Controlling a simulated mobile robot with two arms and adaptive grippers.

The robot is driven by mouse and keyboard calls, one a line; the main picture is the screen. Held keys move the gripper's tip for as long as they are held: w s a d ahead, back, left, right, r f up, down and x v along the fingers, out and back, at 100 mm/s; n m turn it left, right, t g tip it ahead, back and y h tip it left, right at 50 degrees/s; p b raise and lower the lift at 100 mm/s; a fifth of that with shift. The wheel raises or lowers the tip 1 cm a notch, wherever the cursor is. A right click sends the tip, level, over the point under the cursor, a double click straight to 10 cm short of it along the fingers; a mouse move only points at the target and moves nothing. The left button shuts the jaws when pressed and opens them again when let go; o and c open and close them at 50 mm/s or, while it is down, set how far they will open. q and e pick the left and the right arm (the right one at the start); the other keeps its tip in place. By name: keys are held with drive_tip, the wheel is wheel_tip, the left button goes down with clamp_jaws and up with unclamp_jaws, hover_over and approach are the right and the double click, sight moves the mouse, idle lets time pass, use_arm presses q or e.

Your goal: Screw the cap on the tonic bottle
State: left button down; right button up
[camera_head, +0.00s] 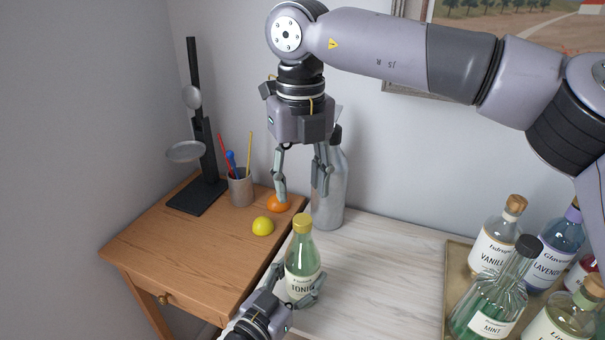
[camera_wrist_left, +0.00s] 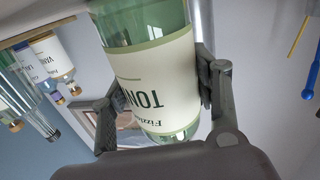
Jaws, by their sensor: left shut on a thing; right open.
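The tonic bottle (camera_head: 301,262), pale green with a cream label, stands upright at the near left edge of the pale worktop. A gold cap (camera_head: 302,223) sits on its neck; how tight it is I cannot tell. My left gripper (camera_head: 297,288) is shut on the bottle's body around the label. In the left wrist view the bottle (camera_wrist_left: 160,70) appears inverted between the fingers (camera_wrist_left: 155,110), its top out of frame. My right gripper (camera_head: 301,190) is open and empty, pointing down above the cap, apart from it.
A grey bottle (camera_head: 330,190) stands behind my right gripper. An orange (camera_head: 278,203), a lemon (camera_head: 263,226), a pencil cup (camera_head: 240,187) and a black scale stand (camera_head: 196,196) are on the wooden table (camera_head: 185,245). A tray (camera_head: 455,262) of several bottles is at right.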

sight(303, 219)
drive_tip(key=n, duration=0.7)
drive_tip(key=shift+d+r, duration=0.1)
drive_tip(key=shift+r, duration=0.15)
drive_tip(key=n, duration=0.6)
drive_tip(key=shift+r, duration=0.25)
drive_tip(key=shift+f, duration=4)
clamp_jaws()
